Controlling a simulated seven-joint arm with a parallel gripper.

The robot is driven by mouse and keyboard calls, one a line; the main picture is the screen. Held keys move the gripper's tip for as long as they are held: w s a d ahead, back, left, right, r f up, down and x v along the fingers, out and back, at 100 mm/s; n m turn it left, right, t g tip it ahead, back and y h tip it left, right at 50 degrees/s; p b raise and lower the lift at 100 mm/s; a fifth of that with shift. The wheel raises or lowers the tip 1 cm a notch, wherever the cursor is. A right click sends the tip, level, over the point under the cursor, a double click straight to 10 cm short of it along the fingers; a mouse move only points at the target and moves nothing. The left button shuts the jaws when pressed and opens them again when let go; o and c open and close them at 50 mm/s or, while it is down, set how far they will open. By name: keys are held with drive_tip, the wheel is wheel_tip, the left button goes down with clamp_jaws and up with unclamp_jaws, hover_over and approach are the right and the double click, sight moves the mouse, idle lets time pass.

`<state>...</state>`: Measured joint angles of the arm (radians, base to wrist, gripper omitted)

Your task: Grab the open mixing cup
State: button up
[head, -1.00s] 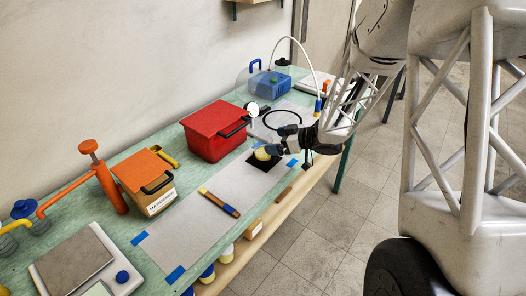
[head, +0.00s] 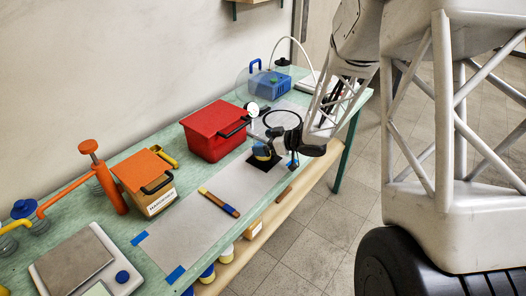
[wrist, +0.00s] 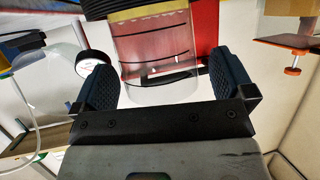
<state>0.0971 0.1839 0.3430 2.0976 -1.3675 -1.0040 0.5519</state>
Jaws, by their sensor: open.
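The mixing cup (head: 262,154) stands on a black square on the bench and shows yellow in the head view, partly hidden by my gripper. In the wrist view it is a clear cup (wrist: 155,58) with dark marking lines, a yellow band and a black band at the picture's top. My gripper (wrist: 158,68) is open, with one dark blue finger on each side of the cup. In the head view my gripper (head: 271,147) is at the cup. I cannot tell whether either finger touches it.
A red box (head: 212,133) stands behind the cup. A black ring (head: 283,120) and a small round white-faced gauge (head: 252,108) are nearby. An orange-lidded box (head: 147,181) stands farther left.

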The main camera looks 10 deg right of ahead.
drive_tip(key=shift+w+a+f, duration=0.15)
drive_tip(key=shift+w+a, duration=0.1)
drive_tip(key=shift+a, duration=0.15)
drive_tip(key=c, duration=1)
drive_tip(key=shift+r, duration=0.8)
drive_tip(key=s+r, duration=0.1)
drive_tip(key=s, duration=0.4)
drive_tip(key=s+d+r, duration=0.1)
drive_tip(key=s, duration=0.4)
drive_tip(key=s+d+r, duration=0.1)
drive_tip(key=s, duration=0.5)
drive_tip(key=shift+r, duration=0.2)
